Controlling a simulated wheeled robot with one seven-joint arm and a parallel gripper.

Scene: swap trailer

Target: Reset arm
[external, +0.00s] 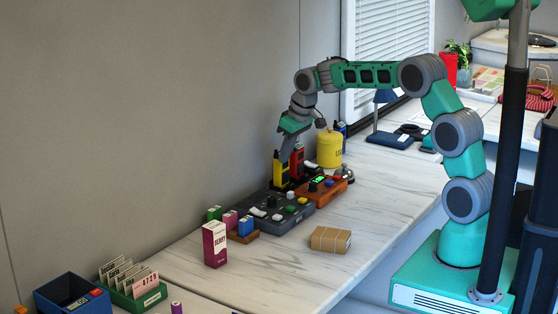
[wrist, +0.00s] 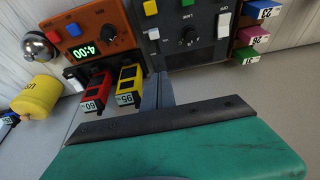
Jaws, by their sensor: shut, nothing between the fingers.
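My arm reaches left from its base on the right of the external view and bends down at the wrist. My gripper (external: 286,157) points down, shut and empty, close to the top of the yellow handset (external: 280,170). In the wrist view the thin closed fingers (wrist: 164,88) are beside the yellow handset (wrist: 129,82), with the red handset (wrist: 94,90) beyond it. Whether the fingers touch the yellow handset cannot be told. The red handset also shows behind the gripper in the external view (external: 297,161).
In front of the handsets lie a dark control box (external: 270,214) and an orange box (external: 328,192) with a lit display. A yellow canister (external: 329,149) and a bell (external: 345,174) stand to the right. A brown parcel (external: 331,240) lies near the front edge. The wall is close behind.

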